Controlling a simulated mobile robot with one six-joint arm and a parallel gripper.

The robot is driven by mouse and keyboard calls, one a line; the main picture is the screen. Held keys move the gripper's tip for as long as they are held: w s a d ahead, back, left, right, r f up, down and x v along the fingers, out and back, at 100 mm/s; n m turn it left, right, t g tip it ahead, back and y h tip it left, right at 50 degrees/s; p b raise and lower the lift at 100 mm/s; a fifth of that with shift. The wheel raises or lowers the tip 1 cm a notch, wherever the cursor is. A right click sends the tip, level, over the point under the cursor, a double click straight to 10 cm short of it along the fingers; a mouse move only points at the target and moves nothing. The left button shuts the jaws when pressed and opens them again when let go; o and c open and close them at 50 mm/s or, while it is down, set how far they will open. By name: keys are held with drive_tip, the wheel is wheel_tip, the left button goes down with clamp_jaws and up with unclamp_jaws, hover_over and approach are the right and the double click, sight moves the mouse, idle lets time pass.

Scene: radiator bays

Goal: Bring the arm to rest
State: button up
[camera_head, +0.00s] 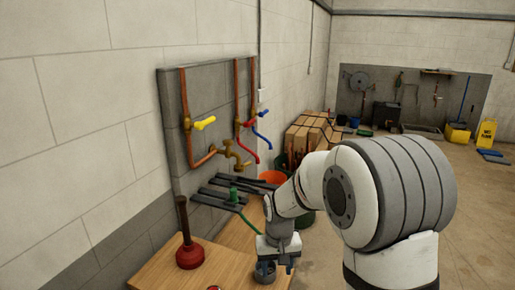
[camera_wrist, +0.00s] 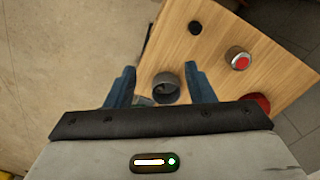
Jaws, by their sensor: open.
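My arm reaches down at the middle of the head view, with my gripper (camera_head: 278,266) low over the front of a wooden table (camera_head: 160,270). In the wrist view, my gripper (camera_wrist: 160,72) has its two blue fingers spread apart. A dark grey, round, hollow cup-like piece (camera_wrist: 165,90) shows between the fingers, with gaps on both sides. The same piece (camera_head: 265,271) shows beside the gripper in the head view. I cannot tell how far the fingertips are above the table.
A red plunger (camera_head: 190,255) stands on the table at left. A red-topped button (camera_wrist: 241,62) and a small black disc (camera_wrist: 195,28) are on the tabletop. Copper pipes with yellow, red and blue valve handles (camera_head: 205,123) are on the wall. Open floor (camera_head: 475,220) lies at right.

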drive_tip(key=s+d+r+t, duration=0.1)
drive_tip(key=s+d+r, duration=0.4)
drive_tip(key=s, duration=0.5)
drive_tip(key=s+d+r+m+t, duration=0.1)
drive_tip(key=s+d+r+t, duration=0.1)
drive_tip(key=s+d+r, duration=0.2)
drive_tip(key=s+r, duration=0.3)
drive_tip(key=s, duration=0.3)
drive_tip(key=shift+d+r+m, duration=0.25)
drive_tip(key=shift+d+m, duration=0.05)
drive_tip(key=shift+d, duration=0.1)
